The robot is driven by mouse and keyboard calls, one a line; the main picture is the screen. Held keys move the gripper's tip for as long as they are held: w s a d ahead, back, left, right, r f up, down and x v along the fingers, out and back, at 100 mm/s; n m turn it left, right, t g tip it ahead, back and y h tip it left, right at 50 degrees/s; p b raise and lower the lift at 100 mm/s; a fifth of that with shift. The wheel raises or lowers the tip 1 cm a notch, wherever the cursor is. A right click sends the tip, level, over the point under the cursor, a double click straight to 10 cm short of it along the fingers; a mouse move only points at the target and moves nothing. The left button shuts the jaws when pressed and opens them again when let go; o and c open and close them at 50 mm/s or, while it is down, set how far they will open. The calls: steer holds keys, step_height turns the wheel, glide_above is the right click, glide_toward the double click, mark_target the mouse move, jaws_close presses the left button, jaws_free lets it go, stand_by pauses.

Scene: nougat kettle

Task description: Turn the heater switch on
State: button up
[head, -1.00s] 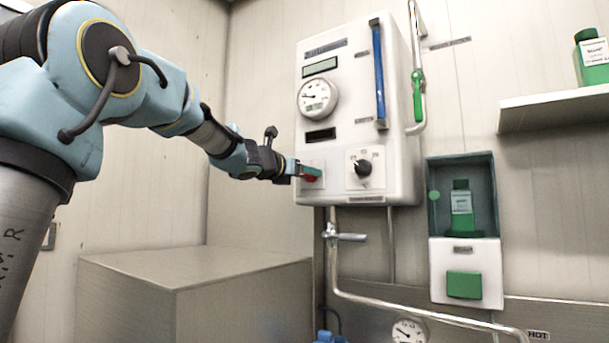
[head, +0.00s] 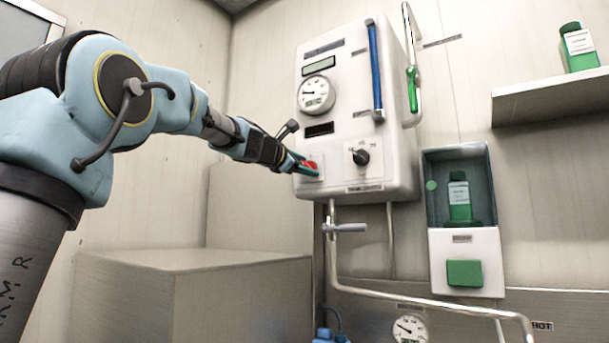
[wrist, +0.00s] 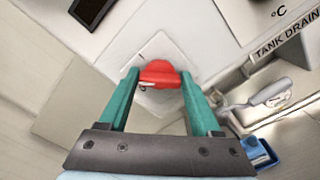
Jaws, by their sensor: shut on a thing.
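The heater switch (head: 309,166) is a red knob on a pale plate at the lower left of the white wall unit (head: 399,165). In the wrist view the red switch (wrist: 160,74) sits between the green fingertips of my gripper (wrist: 158,78). My gripper (head: 304,168) reaches it from the left in the head view, and its fingers are closed on the switch's sides. The fingers partly cover the switch in the head view. I cannot read its markings.
A black selector knob (head: 361,157) is to the right of the switch, with a round gauge (head: 316,95) above. A tank drain lever (head: 350,228) and pipes are below. A large metal box (head: 190,262) stands below my arm. A green bottle (head: 459,197) stands in a niche.

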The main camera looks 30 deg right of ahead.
steer(key=shift+f+m+b, duration=0.2)
steer(key=shift+m+b, duration=2.25)
steer(key=shift+m, duration=1.85)
steer(key=o, duration=1.4)
steer(key=shift+r, duration=0.1)
steer(key=b+v, duration=0.5)
steer(key=v, duration=0.5)
steer(key=shift+s+a, duration=0.2)
steer(key=shift+a, duration=0.15)
